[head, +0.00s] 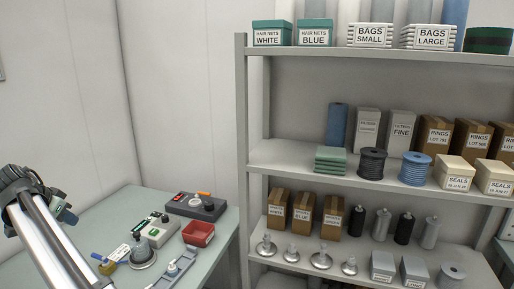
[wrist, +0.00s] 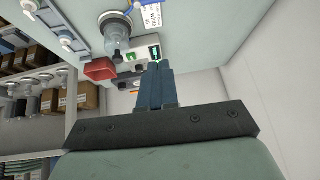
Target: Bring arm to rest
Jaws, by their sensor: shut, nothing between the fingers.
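My gripper (wrist: 158,66) shows in the wrist view with its two dark fingers together and nothing between them. The wrist picture is tilted, with the bench (wrist: 213,32) at the top. The fingertips overlap a pale device with a lit green display (wrist: 154,53) in that view; I cannot tell how far apart they are. In the head view my arm stands at the lower left, over the left side of the bench (head: 112,211). I cannot make out the fingers there.
On the bench are a red bin (head: 198,234), a dark grey device (head: 196,206), a pale device with a green display (head: 157,231), a round metal-and-glass piece (head: 143,257) and a grey rail (head: 176,268). A loaded shelf rack (head: 245,120) stands to the right. Walls close the back.

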